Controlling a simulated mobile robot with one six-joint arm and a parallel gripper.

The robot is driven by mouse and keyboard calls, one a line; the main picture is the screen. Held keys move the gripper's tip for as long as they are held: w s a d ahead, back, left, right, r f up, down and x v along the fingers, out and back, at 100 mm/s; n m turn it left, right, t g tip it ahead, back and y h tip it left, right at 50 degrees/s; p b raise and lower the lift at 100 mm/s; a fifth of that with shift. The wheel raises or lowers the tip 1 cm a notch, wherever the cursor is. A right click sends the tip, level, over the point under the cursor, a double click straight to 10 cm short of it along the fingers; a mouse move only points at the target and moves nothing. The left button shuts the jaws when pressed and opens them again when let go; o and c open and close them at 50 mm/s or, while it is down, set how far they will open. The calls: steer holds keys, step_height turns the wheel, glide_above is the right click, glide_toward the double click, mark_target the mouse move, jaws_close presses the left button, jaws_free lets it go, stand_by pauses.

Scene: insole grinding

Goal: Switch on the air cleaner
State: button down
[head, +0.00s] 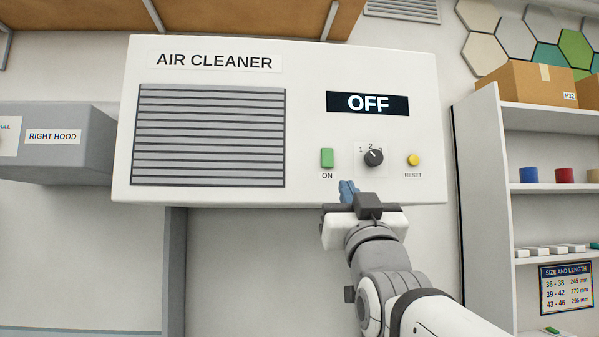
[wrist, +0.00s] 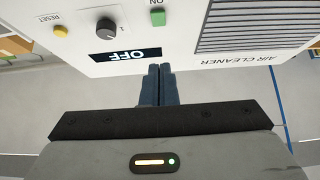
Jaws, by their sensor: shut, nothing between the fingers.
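The air cleaner (head: 305,150) is a white wall box with a grey louvred grille on its left and a dark display (head: 368,103) reading OFF. The green ON button (head: 327,158) sits below the display, left of the black speed knob (head: 373,157) and the yellow RESET button (head: 413,160). In the wrist view the green button (wrist: 157,18) is just beyond the fingertips, with the picture upside down. My gripper (head: 348,188) has its blue fingers shut and empty, below and slightly right of the green button in the head view. The fingertips (wrist: 160,68) appear apart from the button.
A grey box labelled RIGHT HOOD (head: 55,140) is at the left. A white shelf unit (head: 530,188) with a cardboard box (head: 525,82) and coloured rolls stands at the right. A wooden cabinet (head: 230,15) is above. The wall below the air cleaner is clear on the left.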

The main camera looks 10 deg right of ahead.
mark_target(327, 161)
steer(key=shift+r, duration=0.1)
steer(key=p+x, duration=0.2)
steer(key=x, duration=0.2)
steer(key=w+f+p+x, duration=0.1)
steer(key=p+x, duration=0.1)
steer(key=x, duration=0.2)
steer(key=p+x, duration=0.3)
steer(key=x, duration=0.1)
steer(key=shift+w+f, duration=0.2)
steer(key=shift+f, duration=0.1)
steer(key=shift+w+f, duration=0.2)
steer(key=shift+w, duration=0.25)
steer(key=shift+a+f, duration=0.1)
